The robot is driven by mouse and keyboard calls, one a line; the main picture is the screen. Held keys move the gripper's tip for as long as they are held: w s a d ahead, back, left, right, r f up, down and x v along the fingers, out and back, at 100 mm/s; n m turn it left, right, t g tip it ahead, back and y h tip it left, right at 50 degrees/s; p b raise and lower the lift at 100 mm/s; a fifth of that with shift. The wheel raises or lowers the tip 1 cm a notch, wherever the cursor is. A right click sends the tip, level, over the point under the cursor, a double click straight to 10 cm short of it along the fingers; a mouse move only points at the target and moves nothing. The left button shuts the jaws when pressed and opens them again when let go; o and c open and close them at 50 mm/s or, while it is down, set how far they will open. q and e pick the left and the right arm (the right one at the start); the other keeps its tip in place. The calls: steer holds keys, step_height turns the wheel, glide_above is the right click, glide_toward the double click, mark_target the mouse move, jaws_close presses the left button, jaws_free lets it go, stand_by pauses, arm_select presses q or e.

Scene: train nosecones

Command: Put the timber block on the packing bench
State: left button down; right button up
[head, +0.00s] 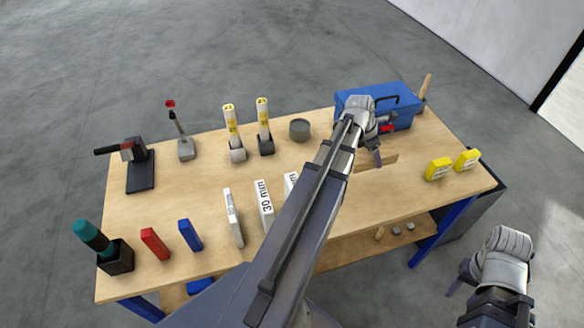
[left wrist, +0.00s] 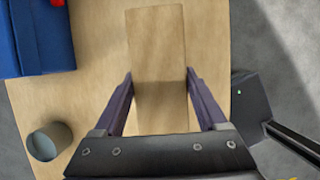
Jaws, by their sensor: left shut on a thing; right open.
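The timber block (head: 389,160) is a plain light-wood piece over the right part of the wooden bench (head: 340,205). My left gripper (head: 377,156) reaches across the bench and is shut on the block. In the left wrist view the block (left wrist: 157,55) lies between the two fingers, one along each side. A darker patch shows by its near end. I cannot tell whether the block rests on the top or is just above it. My right gripper (head: 459,279) is open and empty, off the bench at the lower right.
A blue toolbox (head: 345,98) stands behind the block, and a grey cup (head: 299,129) to its left. Yellow blocks (head: 438,169) stand to its right. Labelled white blocks (head: 264,205), red and blue blocks and several tools occupy the left half. The bench front right is clear.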

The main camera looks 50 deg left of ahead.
arm_select(q)
steer(key=shift+w+f+b, duration=0.1)
steer(key=shift+f+b, duration=0.4)
steer(key=shift+f, duration=0.35)
steer(key=shift+r, duration=0.1)
steer(key=b, duration=1)
glide_toward(368, 183)
steer(key=x, duration=0.5)
steer(key=shift+w+f, duration=0.1)
steer(key=shift+f, duration=0.1)
steer(key=shift+f+b, duration=0.25)
steer(key=shift+b, duration=0.15)
jaws_free()
steer(key=shift+r, duration=0.1)
steer(key=shift+r, duration=0.15)
